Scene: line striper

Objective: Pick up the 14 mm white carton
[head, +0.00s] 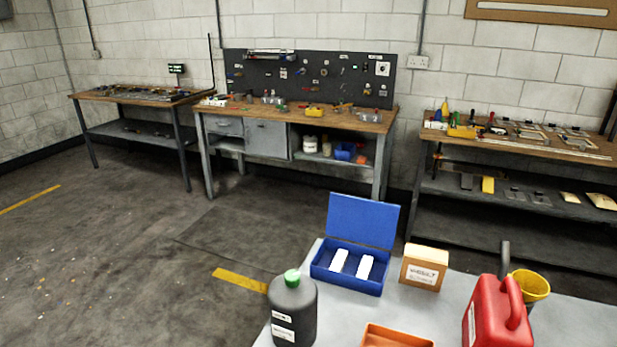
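Two small white blocks, a left one (339,261) and a right one (364,267), are in an open blue box (346,285) on the grey table in front of me. Its blue lid (363,220) stands up at the back. I cannot tell whether either block is the 14 mm white carton, as no size can be read on them. A tan carton (423,268) with a white label stands just right of the blue box. Its label is too small to read surely. Neither of my grippers is in view.
On the grey table (330,325) are a dark bottle (292,312) with a green cap, an orange tray (398,336), a red can (497,318) and a yellow funnel (532,284). Three workbenches with tools line the wall. The floor (130,260) at left is mostly open.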

